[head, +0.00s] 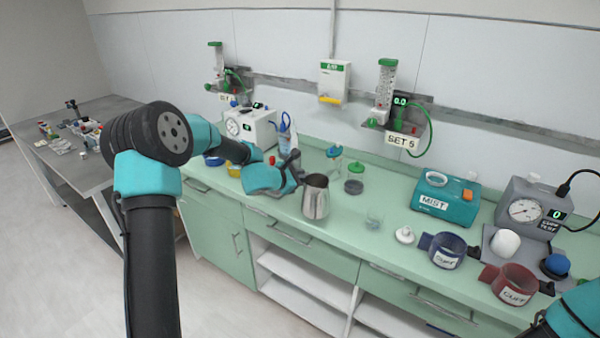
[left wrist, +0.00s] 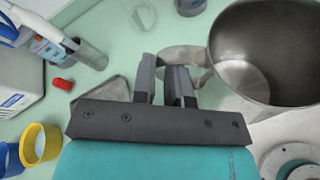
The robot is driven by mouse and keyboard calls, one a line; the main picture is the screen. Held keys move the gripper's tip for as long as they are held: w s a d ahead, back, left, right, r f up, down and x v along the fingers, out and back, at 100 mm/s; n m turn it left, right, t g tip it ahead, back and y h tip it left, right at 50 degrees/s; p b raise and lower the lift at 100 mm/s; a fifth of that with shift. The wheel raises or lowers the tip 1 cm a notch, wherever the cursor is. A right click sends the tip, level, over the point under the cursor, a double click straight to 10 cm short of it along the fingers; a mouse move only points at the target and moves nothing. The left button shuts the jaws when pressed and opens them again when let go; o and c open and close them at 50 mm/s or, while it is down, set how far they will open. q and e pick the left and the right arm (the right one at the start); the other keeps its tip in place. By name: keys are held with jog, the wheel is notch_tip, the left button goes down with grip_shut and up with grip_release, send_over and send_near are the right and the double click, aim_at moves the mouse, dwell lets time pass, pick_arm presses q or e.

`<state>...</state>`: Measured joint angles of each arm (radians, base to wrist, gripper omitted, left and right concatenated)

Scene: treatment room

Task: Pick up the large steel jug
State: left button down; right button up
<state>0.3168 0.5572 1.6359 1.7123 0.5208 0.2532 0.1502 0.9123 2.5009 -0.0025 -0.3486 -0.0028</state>
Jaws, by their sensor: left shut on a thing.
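The large steel jug (head: 316,200) is upright at the front part of the green counter, its open mouth facing up. In the left wrist view the jug (left wrist: 270,60) fills the upper right, and its handle (left wrist: 205,57) reaches left toward my fingers. My left gripper (head: 295,165) is at the jug's left side, and its fingers (left wrist: 166,85) are shut on the handle. I cannot tell whether the jug's base touches the counter. Of my right arm only a teal part shows at the lower right corner; its gripper is out of view.
The MIST box (head: 445,203) and two cuffs stand further right.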

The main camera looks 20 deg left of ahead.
aim_at(313, 192)
pick_arm(q)
jog(key=s+d, duration=0.2)
jog(key=s, duration=0.3)
jog(key=shift+s+d+r, duration=0.25)
jog(key=shift+d+r, duration=0.1)
